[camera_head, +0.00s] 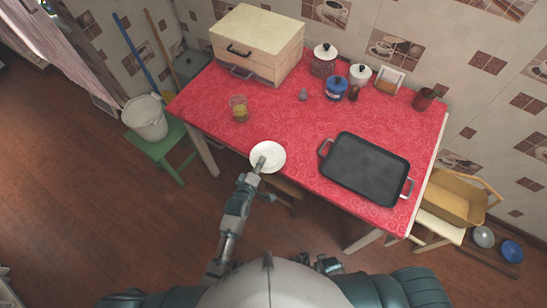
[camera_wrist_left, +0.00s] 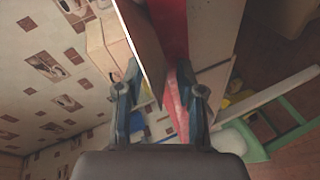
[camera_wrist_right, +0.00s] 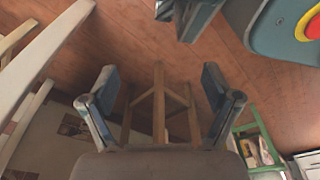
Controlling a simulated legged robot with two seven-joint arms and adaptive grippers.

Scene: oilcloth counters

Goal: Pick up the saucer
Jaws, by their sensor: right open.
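The white saucer (camera_head: 272,148) lies at the front edge of the red-covered table in the head view. My left gripper (camera_head: 261,163) reaches it from the front and overlaps its near rim. In the left wrist view, my left gripper's fingers (camera_wrist_left: 158,75) are partly apart. A thin, pale-edged shape, probably the saucer seen edge-on (camera_wrist_left: 140,45), runs between them, with a gap on each side. Whether the saucer touches the table cannot be told. My right gripper (camera_wrist_right: 160,75) is open and empty, below the tabletop level, with the floor and wooden stool legs behind it.
A dark tray (camera_head: 365,168) with handles fills the right of the red table (camera_head: 290,118). A glass (camera_head: 238,108), a bread box (camera_head: 258,35) and several jars stand farther back. A green stool (camera_head: 160,145) with a white bucket (camera_head: 146,118) stands left. Cloth around the saucer is clear.

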